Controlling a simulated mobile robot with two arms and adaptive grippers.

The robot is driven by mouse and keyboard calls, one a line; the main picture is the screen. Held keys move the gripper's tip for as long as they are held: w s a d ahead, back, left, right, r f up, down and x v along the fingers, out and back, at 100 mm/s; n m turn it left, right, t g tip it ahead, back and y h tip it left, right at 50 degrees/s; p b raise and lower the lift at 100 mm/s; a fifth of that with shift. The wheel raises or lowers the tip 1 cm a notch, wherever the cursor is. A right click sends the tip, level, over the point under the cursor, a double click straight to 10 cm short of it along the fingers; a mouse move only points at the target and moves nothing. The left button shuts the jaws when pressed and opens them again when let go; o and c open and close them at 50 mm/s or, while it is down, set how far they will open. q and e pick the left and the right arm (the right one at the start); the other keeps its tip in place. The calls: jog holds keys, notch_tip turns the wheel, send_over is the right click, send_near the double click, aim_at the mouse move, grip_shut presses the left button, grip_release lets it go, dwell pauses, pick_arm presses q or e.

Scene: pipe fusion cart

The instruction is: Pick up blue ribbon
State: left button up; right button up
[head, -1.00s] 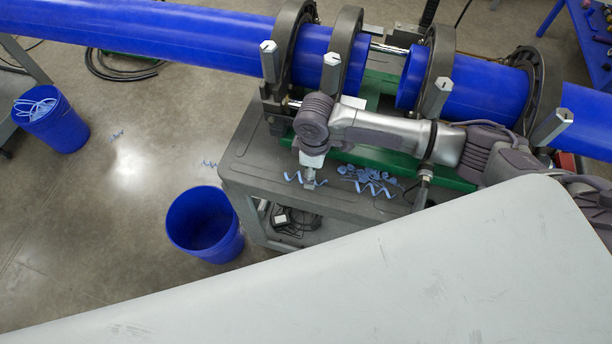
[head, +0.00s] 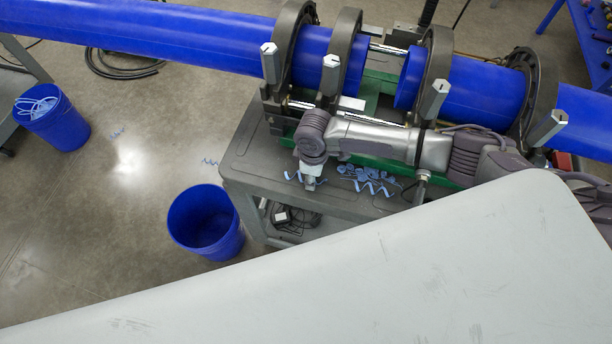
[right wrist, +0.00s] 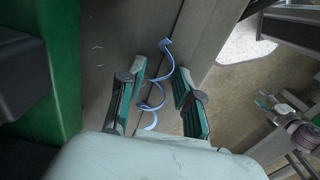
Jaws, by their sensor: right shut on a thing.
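A curled blue ribbon (right wrist: 164,48) lies at the cart's front edge, and its curls show between the fingers in the right wrist view. In the head view the ribbon (head: 291,176) sticks out to the left of the gripper. My right gripper (head: 311,184) points down at the cart top and is shut on the ribbon. The right gripper (right wrist: 160,92) covers part of it; whether it is clear of the surface I cannot tell. More blue ribbons (head: 370,181) lie in a small pile just right of the gripper.
A blue bin (head: 205,225) stands on the floor left of the grey cart (head: 255,160). Another bin (head: 52,120), holding light-blue ribbons, stands farther left. Blue pipes (head: 180,40) in dark clamps cross above the cart. Ribbon scraps (head: 210,161) lie on the floor.

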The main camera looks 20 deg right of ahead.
jog(key=shift+r, duration=0.1)
jog(key=shift+r+b, duration=0.3)
jog(key=shift+r, duration=0.25)
notch_tip(320, 180, up, 3)
jog(key=shift+d+f+b, duration=0.1)
jog(key=shift+b, duration=0.4)
jog(key=s+d+r+b, duration=0.2)
jog(key=s+d+r, duration=0.4)
jog(key=d, duration=0.4)
jog(key=shift+r, duration=0.5)
